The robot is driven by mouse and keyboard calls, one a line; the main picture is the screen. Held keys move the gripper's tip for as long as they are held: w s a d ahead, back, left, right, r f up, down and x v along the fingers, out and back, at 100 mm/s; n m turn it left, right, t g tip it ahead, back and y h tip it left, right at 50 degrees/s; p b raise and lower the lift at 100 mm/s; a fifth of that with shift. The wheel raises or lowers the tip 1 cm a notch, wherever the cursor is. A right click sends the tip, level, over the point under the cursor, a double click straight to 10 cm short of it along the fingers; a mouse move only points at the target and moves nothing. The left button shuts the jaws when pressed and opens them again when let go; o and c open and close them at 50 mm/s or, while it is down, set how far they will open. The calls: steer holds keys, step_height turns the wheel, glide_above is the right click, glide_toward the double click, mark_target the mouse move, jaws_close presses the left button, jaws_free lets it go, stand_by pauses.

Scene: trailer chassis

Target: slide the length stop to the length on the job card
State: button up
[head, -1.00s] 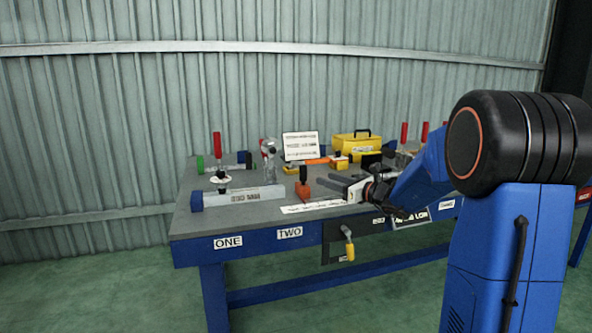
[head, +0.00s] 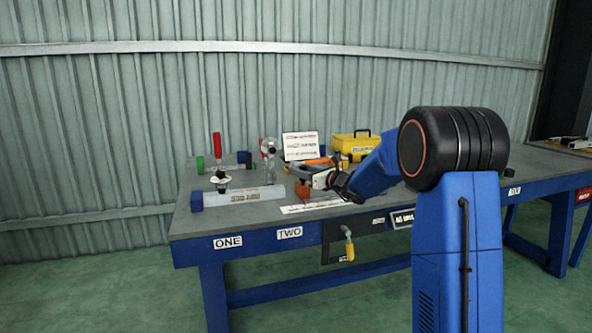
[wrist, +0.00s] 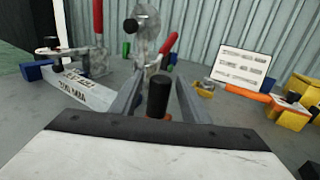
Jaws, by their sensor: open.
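The length stop, an orange-red block (head: 302,190) with a black knob, stands at the far edge of a white printed strip (head: 312,207) on the bench. In the wrist view its black knob (wrist: 158,96) stands upright between my two fingers, with a gap on each side. My gripper (head: 294,172) is open, reaching in from the right at the stop; it also shows in the wrist view (wrist: 157,92). A white card with printed lines (head: 300,146), perhaps the job card, stands behind; its text is too small to read.
A grey machine (head: 268,160) stands behind. A yellow case (head: 352,146) and orange tool (head: 318,161) are behind right. The front-left bench edge is clear.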

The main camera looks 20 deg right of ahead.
steer(key=shift+x, duration=1.5)
jaws_close()
steer(key=d, duration=0.5)
steer(key=shift+w, duration=0.1)
jaws_free()
